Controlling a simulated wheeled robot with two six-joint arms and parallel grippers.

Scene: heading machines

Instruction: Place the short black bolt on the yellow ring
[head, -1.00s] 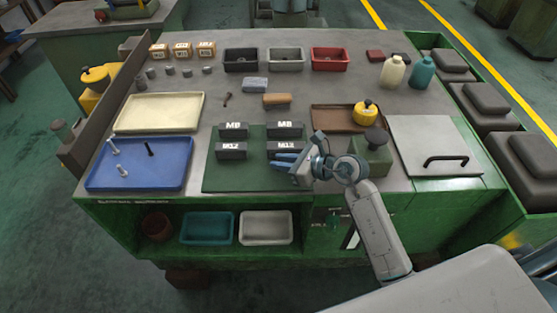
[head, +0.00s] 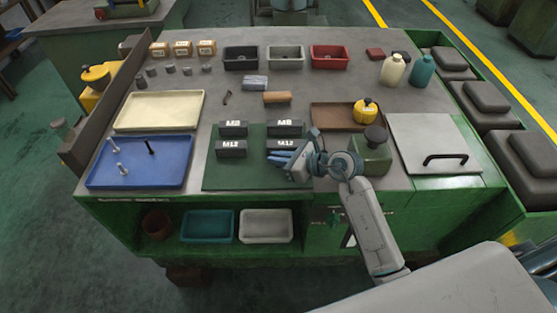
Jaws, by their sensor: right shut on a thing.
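I cannot tell whether this black bolt is the short one. My right gripper (head: 279,158) is low over the right part of the green mat (head: 225,179), just in front of the right M12 block (head: 283,145). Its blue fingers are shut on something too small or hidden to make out. I cannot make out a yellow ring. My left gripper is not in view.
A cream tray (head: 160,111) lies behind the blue tray. Labelled dark blocks (head: 231,149) stand on the mat. The mat's front left is clear.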

